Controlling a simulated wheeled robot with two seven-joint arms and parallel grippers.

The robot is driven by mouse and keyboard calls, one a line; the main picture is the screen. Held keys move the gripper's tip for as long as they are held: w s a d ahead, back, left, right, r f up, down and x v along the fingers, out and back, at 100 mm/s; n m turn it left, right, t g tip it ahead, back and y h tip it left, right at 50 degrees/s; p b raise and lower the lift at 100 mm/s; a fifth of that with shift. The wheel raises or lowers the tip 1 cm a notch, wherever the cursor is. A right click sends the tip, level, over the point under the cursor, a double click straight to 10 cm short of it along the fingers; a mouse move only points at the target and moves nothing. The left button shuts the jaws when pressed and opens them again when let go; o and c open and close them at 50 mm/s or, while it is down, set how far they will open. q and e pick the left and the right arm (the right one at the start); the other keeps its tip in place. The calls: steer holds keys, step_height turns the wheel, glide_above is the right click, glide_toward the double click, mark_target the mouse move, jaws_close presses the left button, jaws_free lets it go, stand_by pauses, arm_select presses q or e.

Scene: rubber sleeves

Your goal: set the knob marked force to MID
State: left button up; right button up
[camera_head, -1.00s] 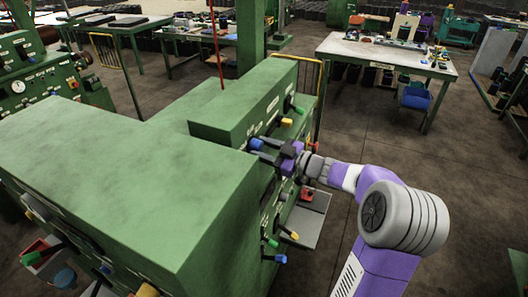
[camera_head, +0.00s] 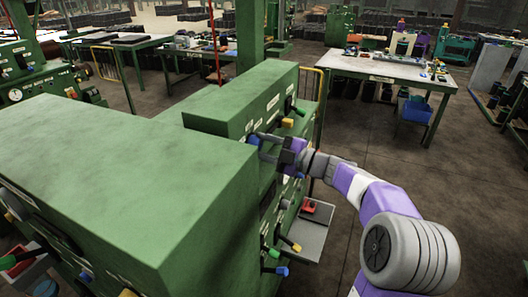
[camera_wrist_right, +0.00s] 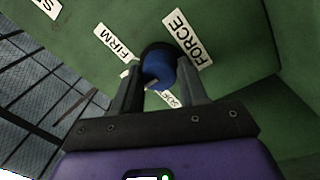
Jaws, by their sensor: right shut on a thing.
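The blue knob (camera_wrist_right: 158,70) sits on the green machine's side panel, beside the white FORCE label (camera_wrist_right: 187,40). A FIRM label (camera_wrist_right: 115,42) and a partly covered label reading like SOFT (camera_wrist_right: 167,99) are around it. Another small label near FIRM is mostly hidden. My right gripper (camera_wrist_right: 157,82) is shut on the blue knob, with one finger on each side. In the head view the right gripper (camera_head: 264,146) reaches the panel from the right, and a bit of the blue knob (camera_head: 253,139) shows there. I cannot tell the knob's setting. My left gripper is not in view.
The green machine (camera_head: 120,170) fills the left and middle. Open floor lies right; a worktable (camera_head: 385,56) stands behind.

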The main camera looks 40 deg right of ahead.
stand_by(0.4)
steer(key=o, duration=1.1)
steer(key=shift+c, duration=0.2)
steer(key=v, duration=0.7)
steer(key=shift+s+d, duration=0.2)
steer(key=shift+s, duration=0.05)
